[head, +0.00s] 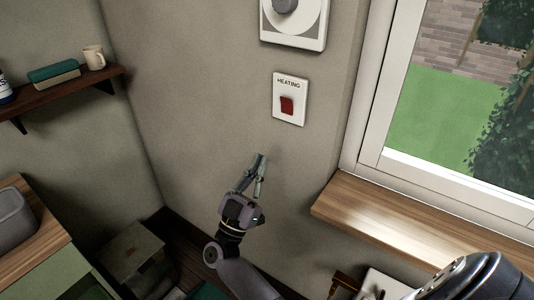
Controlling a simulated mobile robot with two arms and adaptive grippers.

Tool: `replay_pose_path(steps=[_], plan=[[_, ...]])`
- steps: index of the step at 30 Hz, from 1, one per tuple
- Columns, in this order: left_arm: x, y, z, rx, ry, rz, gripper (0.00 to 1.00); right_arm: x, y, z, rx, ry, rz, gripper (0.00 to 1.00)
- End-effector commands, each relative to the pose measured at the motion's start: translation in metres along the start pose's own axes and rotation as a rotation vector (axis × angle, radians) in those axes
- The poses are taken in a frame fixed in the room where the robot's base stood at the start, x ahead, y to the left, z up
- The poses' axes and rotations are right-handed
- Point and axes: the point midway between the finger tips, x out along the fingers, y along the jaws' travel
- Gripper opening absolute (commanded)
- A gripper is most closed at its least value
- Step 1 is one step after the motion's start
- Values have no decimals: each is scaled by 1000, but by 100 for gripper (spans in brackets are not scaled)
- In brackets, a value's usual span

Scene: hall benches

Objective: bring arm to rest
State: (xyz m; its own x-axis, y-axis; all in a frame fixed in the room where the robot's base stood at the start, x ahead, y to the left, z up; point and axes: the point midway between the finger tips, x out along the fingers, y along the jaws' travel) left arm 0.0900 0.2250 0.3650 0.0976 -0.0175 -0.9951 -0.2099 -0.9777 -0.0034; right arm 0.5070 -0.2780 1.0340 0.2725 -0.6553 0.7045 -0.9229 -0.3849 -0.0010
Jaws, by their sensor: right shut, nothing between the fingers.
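My right gripper (260,172) is raised in front of the grey wall (210,110), with its fingers pointing up. Its fingers are shut with nothing between them. It is below and to the left of a white switch plate (290,116) marked HEATING, which has a red rocker (287,105). The gripper is apart from the switch in the picture. My left gripper is not in view.
A wooden window sill (400,215) juts out at the right under the window. A white plate with a grey dial (292,32) is above the switch. A dark shelf (60,97) with a mug (94,57) is at the left. A wooden-topped bench (35,250) stands lower left.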

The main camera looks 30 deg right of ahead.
Motion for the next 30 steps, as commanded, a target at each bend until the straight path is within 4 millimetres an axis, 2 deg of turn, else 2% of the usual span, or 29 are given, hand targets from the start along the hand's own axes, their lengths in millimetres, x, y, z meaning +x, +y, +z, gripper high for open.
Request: replay_pose_path(steps=[1,6,23,26,29,30], plan=[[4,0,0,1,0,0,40,-8,0,2,0,-3,1,0],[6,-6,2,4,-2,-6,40,-16,0,1,-1,0,0,0],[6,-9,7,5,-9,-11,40,-17,-1,2,0,1,-7,0],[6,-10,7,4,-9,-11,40,-29,-13,10,9,6,-90,0],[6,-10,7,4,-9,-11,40,-62,-40,32,36,-1,-288,0],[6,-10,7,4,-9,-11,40,-82,-52,45,49,-15,-391,0]])
